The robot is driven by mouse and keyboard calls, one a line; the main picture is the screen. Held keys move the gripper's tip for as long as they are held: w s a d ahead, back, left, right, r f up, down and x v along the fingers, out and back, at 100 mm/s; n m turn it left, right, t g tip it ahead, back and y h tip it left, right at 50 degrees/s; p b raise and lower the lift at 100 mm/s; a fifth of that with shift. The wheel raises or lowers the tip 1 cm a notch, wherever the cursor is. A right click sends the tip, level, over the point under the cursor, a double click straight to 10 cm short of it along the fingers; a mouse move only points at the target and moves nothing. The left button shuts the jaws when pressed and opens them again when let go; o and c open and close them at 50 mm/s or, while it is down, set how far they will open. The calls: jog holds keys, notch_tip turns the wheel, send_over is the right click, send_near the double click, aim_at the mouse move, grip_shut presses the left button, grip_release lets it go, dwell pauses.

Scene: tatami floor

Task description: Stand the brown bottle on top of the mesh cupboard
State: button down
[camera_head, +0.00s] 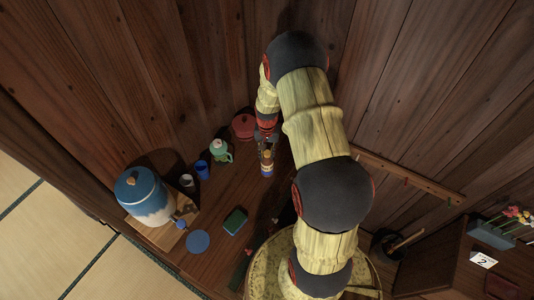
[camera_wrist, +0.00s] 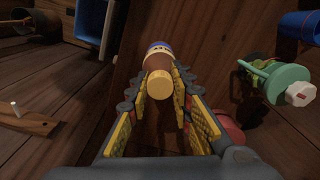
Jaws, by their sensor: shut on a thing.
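The brown bottle (camera_wrist: 160,60) is between the two yellow-padded fingers of my gripper (camera_wrist: 165,85) in the wrist view. Its tan cap faces the camera and its blue and pale band is at the far end. The fingers are shut on it around the upper part. In the head view the bottle (camera_head: 267,165) shows just below my gripper (camera_head: 266,140), over the wooden surface. I cannot tell whether its base touches that surface. I cannot make out the mesh cupboard in either view.
Left of the bottle are a green jug (camera_head: 221,152), a blue cup (camera_head: 202,169), a grey cup (camera_head: 187,181) and a large blue-lidded jar (camera_head: 146,197). A red lidded pot (camera_head: 243,127) is close by. A green-topped block (camera_head: 234,221) and blue disc (camera_head: 197,241) lie nearer.

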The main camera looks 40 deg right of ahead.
jog(key=c, duration=1.6)
grip_release()
jog(key=shift+f, duration=0.1)
jog(key=a+r+n+t, duration=0.1)
jog(key=a+r, duration=0.2)
jog(key=r, duration=0.9)
jog(key=a+r+n, duration=0.1)
jog(key=a+r, duration=0.2)
jog(key=r, duration=0.9)
jog(key=s+a+r+n+t, duration=0.2)
jog(key=s+a+r, duration=0.3)
jog(key=a+r, duration=0.15)
jog(key=s+a+r+n+t, duration=0.1)
jog(key=s+a+r+n, duration=0.2)
jog(key=s+a+r, duration=0.4)
jog(key=s+a+r+n, duration=0.1)
jog(key=s, duration=0.1)
jog(key=s+a+r+t, duration=0.1)
jog(key=s+r, duration=0.1)
jog(key=s+a+r+n, duration=0.1)
jog(key=s+a, duration=0.1)
jog(key=s, duration=0.1)
jog(key=shift+s+r+n+t, duration=0.1)
jog(key=shift+r+n+t, duration=0.1)
jog(key=shift+n+t, duration=0.1)
jog(key=shift+f, duration=0.1)
